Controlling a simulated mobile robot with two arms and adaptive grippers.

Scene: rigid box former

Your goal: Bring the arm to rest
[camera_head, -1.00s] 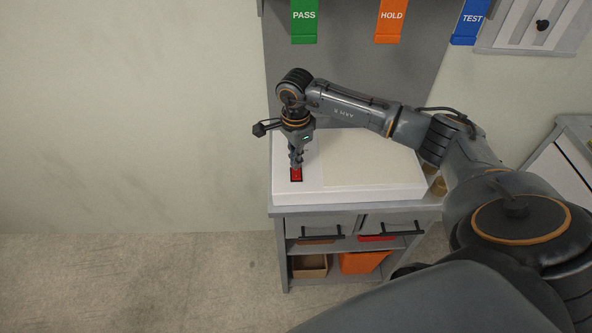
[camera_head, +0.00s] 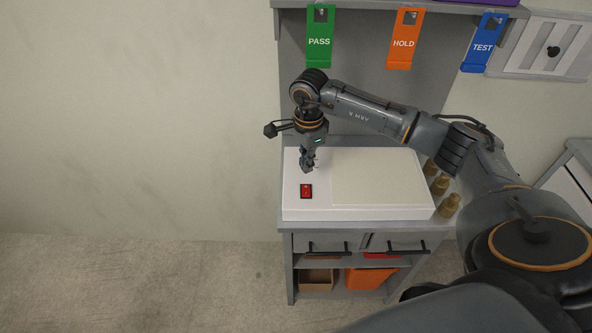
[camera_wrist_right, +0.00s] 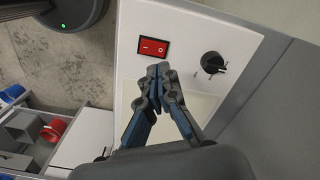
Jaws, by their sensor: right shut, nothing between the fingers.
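My right gripper (camera_head: 308,168) is shut and empty. In the head view it hangs above the white box former (camera_head: 355,213), just behind the red rocker switch (camera_head: 306,191). In the right wrist view the closed fingertips of the right gripper (camera_wrist_right: 160,72) show apart from the red switch (camera_wrist_right: 153,47). A cream plate (camera_head: 380,178) covers the right part of the box former. My left gripper is in neither view.
The box former stands on a grey cabinet (camera_head: 290,240) with drawers and an orange bin (camera_head: 369,278) below. Brown knobbed pieces (camera_head: 449,205) stand at its right. PASS (camera_head: 320,40), HOLD (camera_head: 404,42) and TEST (camera_head: 483,46) tags hang behind. Floor at left is clear.

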